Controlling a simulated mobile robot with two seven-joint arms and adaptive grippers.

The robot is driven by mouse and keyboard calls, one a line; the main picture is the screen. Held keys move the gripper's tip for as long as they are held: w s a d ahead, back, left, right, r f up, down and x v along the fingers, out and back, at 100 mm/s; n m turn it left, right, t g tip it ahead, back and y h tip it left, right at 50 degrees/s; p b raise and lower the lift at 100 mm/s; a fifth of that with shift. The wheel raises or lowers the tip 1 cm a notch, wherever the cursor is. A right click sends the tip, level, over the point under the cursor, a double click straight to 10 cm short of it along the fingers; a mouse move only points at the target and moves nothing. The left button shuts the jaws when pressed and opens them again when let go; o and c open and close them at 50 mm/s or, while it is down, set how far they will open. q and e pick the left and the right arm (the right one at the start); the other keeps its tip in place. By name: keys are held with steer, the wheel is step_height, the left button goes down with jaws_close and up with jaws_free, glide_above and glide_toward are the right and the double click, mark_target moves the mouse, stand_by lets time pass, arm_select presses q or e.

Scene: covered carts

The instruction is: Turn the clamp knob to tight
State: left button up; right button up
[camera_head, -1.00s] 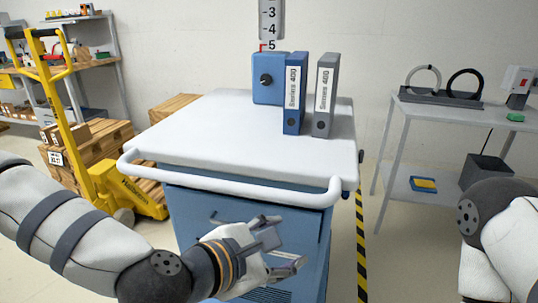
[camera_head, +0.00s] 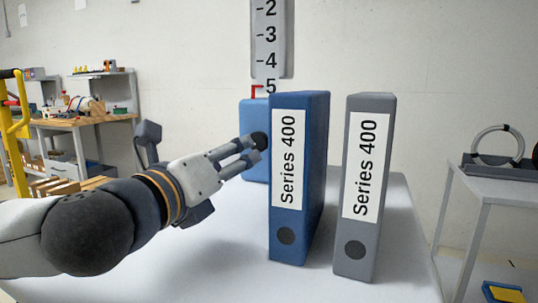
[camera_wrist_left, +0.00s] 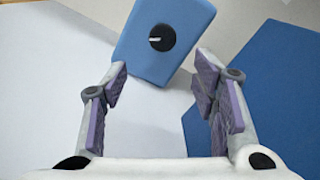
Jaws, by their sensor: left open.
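The clamp is a blue box (camera_head: 253,112) at the back of the white cart top, partly hidden by the blue binder. Its round black knob (camera_head: 259,141) faces me. In the left wrist view the knob (camera_wrist_left: 162,38) shows a white mark pointing left, and it sits ahead of the fingertips, between their lines. My left gripper (camera_head: 250,152) is open, with its fingers aimed at the knob. In the left wrist view nothing is between the fingers (camera_wrist_left: 161,68). Whether the tips touch the knob cannot be told from the head view. My right gripper is not in view.
A blue binder (camera_head: 298,225) stands close to the right of my left fingers, and a grey binder (camera_head: 359,235) is further right. A scale (camera_head: 270,40) hangs on the wall behind, with a red pointer near 5. The cart top (camera_head: 215,265) is clear in front.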

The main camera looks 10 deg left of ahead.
mark_target(258, 143)
arm_select(q)
steer(key=w, duration=0.3)
steer(key=w+d, duration=0.1)
steer(key=w, duration=0.3)
steer(key=w+d+p, duration=0.1)
steer(key=w, duration=0.2)
steer(key=shift+w+r, duration=0.15)
steer(key=shift+r, duration=0.1)
steer(key=shift+c, duration=0.3)
steer(key=c, duration=1.1)
